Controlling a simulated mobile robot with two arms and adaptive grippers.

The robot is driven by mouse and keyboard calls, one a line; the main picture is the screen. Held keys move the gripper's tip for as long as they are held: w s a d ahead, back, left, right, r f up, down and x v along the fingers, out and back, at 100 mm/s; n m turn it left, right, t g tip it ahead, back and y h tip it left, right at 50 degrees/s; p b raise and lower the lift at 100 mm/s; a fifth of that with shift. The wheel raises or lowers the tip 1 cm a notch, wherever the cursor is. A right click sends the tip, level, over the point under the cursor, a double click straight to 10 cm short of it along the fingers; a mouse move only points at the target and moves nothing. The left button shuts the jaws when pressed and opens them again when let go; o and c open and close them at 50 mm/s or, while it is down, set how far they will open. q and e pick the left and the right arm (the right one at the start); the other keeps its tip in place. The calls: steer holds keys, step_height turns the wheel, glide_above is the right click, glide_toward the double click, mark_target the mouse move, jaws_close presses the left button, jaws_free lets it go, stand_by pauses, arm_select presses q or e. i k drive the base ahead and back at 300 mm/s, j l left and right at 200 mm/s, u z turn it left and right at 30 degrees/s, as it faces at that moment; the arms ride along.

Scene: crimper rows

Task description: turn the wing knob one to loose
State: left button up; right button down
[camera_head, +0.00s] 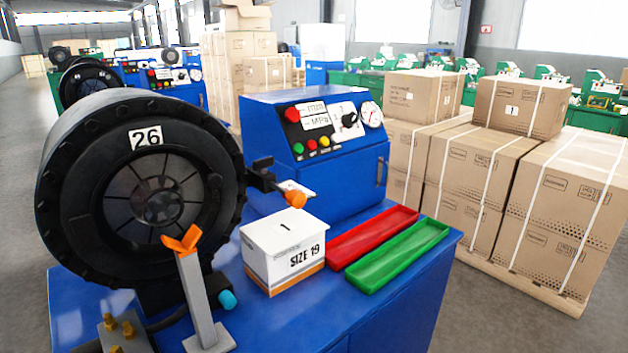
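A blue crimping machine has a sloped control panel (323,130) at the centre. A black knob with a wing-like grip (349,119) sits on the panel, left of a round gauge (371,114). The small marks around the knob are too small to read, so I cannot tell its setting. An orange V-shaped piece (180,240) tops a grey post (197,290) in front of the round crimper head (141,200), which is marked 26. Neither of my grippers is in view.
A white box marked SIZE 19 (282,250), a red tray (372,237) and a green tray (398,256) stand on the blue bench (300,320). An orange-tipped black bracket (275,184) juts right from the head. Strapped cartons (570,205) stand at right.

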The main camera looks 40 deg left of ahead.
mark_target(262, 164)
steer(key=u, duration=1.6)
